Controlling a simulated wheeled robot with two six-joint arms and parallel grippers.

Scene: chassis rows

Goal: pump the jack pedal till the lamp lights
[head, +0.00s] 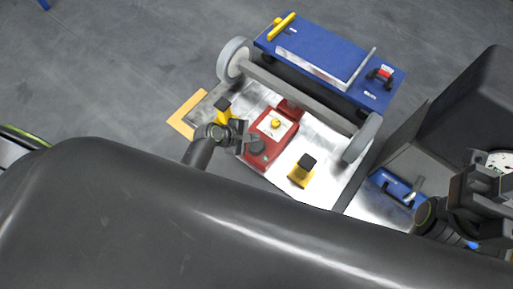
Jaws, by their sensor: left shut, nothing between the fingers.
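The red jack (272,132) sits on a shiny metal plate in the middle of the head view. It has a white top panel with a small yellow round part (275,124); I cannot tell whether this is the lamp or whether it is lit. A dark round pad (256,147), likely the pedal, is at the jack's near left end. My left gripper (243,138) is shut and empty, right beside or over this pad; I cannot tell whether it touches. My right gripper (484,197) is at the right edge, far from the jack, its fingers unclear.
Yellow-based blocks with black tops stand left (223,108) and right (302,171) of the jack. A wheeled axle (305,100) and a blue cart (315,50) lie behind it. A blue tool (398,188) is near a dark box at right.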

